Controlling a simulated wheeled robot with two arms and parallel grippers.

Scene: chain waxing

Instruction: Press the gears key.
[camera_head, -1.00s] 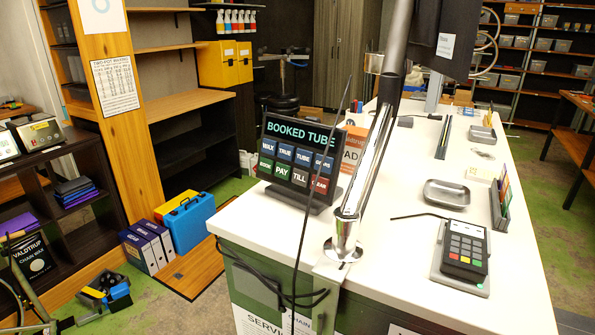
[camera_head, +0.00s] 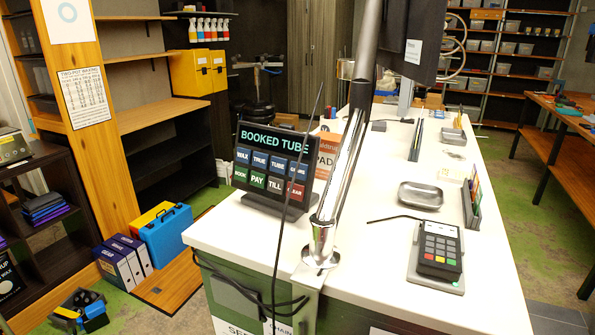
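The key panel (camera_head: 277,199) stands tilted up on the near left part of the white counter. Its lit display (camera_head: 272,140) reads "BOOKED TUBE". The gears key (camera_head: 298,171) is the blue one at the right end of the top row. Its label is small and partly hidden by a thin dark rod crossing in front. Neither of my grippers is in view.
A shiny metal post (camera_head: 333,205) rises from the counter edge just right of the panel. A card terminal (camera_head: 440,247), a metal dish (camera_head: 420,195) and a card holder (camera_head: 473,205) lie farther right on the counter (camera_head: 380,285). Black cables hang at the near edge.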

